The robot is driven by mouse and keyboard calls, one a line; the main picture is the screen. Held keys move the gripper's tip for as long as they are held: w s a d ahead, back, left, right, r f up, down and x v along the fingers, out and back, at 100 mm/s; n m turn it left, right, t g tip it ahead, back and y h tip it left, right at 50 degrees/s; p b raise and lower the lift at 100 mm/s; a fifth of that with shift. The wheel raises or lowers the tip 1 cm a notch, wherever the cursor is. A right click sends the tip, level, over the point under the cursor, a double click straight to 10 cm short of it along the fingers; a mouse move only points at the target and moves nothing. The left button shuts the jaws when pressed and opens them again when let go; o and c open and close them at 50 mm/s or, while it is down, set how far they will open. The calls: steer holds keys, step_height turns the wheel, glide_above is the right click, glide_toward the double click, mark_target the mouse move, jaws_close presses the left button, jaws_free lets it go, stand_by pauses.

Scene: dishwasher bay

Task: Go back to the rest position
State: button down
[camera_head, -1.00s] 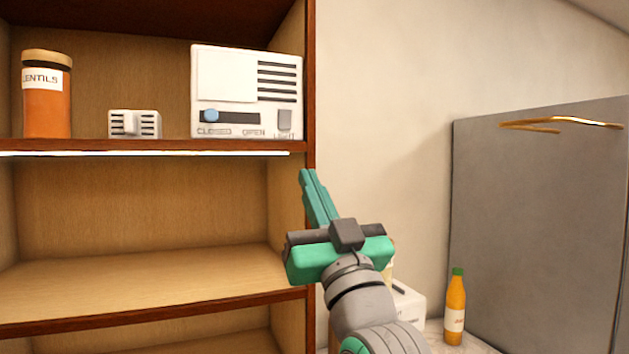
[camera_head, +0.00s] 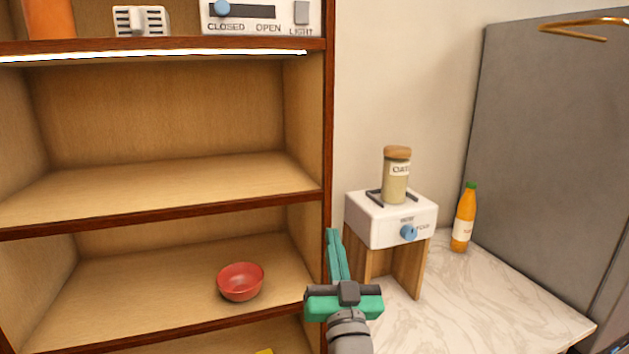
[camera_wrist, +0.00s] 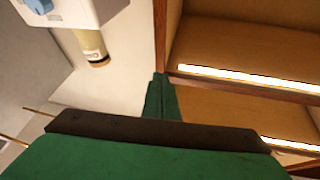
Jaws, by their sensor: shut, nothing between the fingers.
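My gripper (camera_head: 337,256) is green with a dark crossbar. In the head view it is at the lower middle, in front of the right edge of the wooden shelf unit (camera_head: 328,150). Its fingers are together and point up, with nothing between them. In the wrist view the closed fingers (camera_wrist: 161,100) show at the middle, near the shelf unit's edge. The gripper touches nothing that I can make out.
A red bowl (camera_head: 240,282) sits on a lower shelf. A jar (camera_head: 396,176) stands on a white box with a blue knob (camera_head: 382,223), above the marble counter (camera_head: 490,300). An orange bottle (camera_head: 464,217) stands near the grey panel (camera_head: 540,150). The middle shelf is empty.

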steer(key=s+f+g+h, duration=0.1)
steer(key=s+f, duration=0.4)
steer(key=f, duration=0.5)
steer(key=s+f+m+g+h, duration=0.1)
steer(key=s+f, duration=0.4)
steer(key=f, duration=0.6)
steer(key=s+f+g+h, duration=0.15)
steer(key=s+f, duration=0.35)
steer(key=f, duration=0.5)
steer(key=s+a+f+g, duration=0.1)
steer(key=s+f, duration=0.2)
steer(key=s, duration=0.7)
steer(key=s+a+f+n+g, duration=0.1)
steer(key=s+f, duration=0.2)
steer(key=s, duration=0.7)
steer(key=s+a+f+g+y, duration=0.1)
steer(key=s+f, duration=0.3)
steer(key=s, duration=0.6)
steer(key=shift+s+a+n+g, duration=0.2)
steer(key=shift+a+n+g, duration=0.1)
steer(key=shift+a+g, duration=0.1)
steer(key=shift+w+f, duration=0.1)
